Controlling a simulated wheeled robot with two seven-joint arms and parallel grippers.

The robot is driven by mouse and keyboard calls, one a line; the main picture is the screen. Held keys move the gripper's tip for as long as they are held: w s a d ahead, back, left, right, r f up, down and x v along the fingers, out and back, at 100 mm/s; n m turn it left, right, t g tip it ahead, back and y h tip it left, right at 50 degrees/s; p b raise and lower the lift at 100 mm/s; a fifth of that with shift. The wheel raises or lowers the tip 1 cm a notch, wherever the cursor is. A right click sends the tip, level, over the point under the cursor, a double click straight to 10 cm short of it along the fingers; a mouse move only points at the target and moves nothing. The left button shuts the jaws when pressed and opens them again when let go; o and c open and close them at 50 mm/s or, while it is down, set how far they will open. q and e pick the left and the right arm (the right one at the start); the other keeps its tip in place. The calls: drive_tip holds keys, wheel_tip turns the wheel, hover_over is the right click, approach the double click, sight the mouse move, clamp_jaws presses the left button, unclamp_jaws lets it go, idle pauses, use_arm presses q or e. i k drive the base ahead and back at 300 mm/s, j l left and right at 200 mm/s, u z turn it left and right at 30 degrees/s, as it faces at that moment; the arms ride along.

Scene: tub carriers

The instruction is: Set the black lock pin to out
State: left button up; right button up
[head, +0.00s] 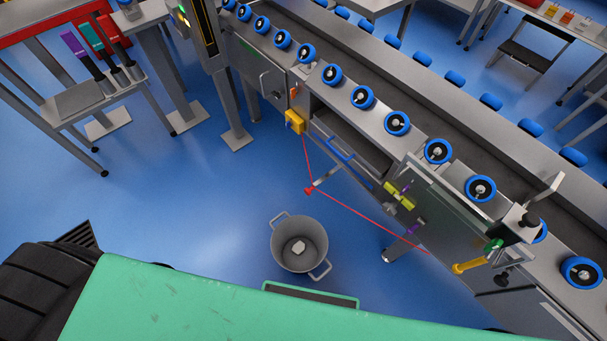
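Two black parts show at the lower right end of the machine in the head view. One is a small black knob (502,278) on the front face, below a yellow handle (468,267). The other is a black upright knob (528,221) on top of a grey box. I cannot tell which of them is the lock pin, nor whether it is in or out. Neither of my grippers is in view.
A conveyor (312,88) with blue-rimmed wheels runs diagonally to the lower right. A red cord (365,216) hangs along its front. A grey tub (299,258) with two handles stands on the blue floor. A green knob (493,246) is near the yellow handle.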

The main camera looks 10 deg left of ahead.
sight(502, 281)
drive_tip(key=k+z, duration=0.35)
drive_tip(key=k+l+z, duration=0.15)
drive_tip(key=k+z, duration=0.2)
drive_tip(key=i+j+z, duration=0.15)
drive_tip(key=z, duration=0.3)
drive_tip(key=i+j+z, duration=0.15)
drive_tip(key=j+z, duration=0.25)
drive_tip(key=i+j+z, duration=0.1)
drive_tip(key=z, duration=0.35)
drive_tip(key=i, duration=0.2)
